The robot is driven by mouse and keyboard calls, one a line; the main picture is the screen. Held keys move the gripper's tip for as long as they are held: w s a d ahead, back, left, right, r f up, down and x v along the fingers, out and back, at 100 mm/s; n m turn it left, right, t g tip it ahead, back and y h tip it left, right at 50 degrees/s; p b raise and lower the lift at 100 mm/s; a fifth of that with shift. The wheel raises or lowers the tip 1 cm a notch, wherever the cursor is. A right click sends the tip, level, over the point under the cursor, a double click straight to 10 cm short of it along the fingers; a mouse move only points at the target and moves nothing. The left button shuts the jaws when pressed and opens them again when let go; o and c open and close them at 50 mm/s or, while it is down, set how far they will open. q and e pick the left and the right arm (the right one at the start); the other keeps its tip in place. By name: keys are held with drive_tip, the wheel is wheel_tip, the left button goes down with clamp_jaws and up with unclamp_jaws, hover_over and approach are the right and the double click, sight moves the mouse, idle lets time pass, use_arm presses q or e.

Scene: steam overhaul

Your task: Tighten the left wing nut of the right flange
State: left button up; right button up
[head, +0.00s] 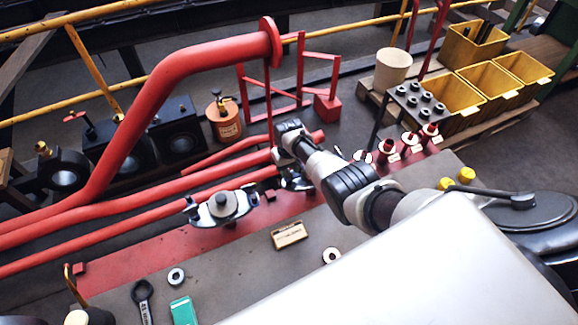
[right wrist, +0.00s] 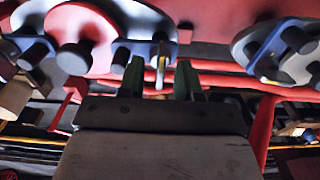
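The right flange (head: 297,182) is a grey-blue fitting on the red pipework, partly hidden under my right arm in the head view. In the right wrist view this flange (right wrist: 85,45) fills the upper left, with a red face and dark round studs. A thin wing nut (right wrist: 160,64) at its edge stands between the two dark fingers of my right gripper (right wrist: 160,80). The fingers are apart, with gaps beside the nut. In the head view the right gripper (head: 288,150) is at the flange, its fingertips hidden. My left gripper is not in view.
Another grey flange (head: 222,207) sits to the left on the pipes; a large red pipe (head: 150,95) rises behind. A labelled block (head: 290,235), rings, a wrench (head: 143,300) and a green item (head: 183,311) lie in front. Yellow bins (head: 490,80) stand at the back right.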

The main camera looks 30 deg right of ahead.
sight(289, 170)
wheel_tip(289, 170, up, 11)
drive_tip(key=p, duration=0.3)
drive_tip(key=shift+f, duration=0.15)
idle(0.4)
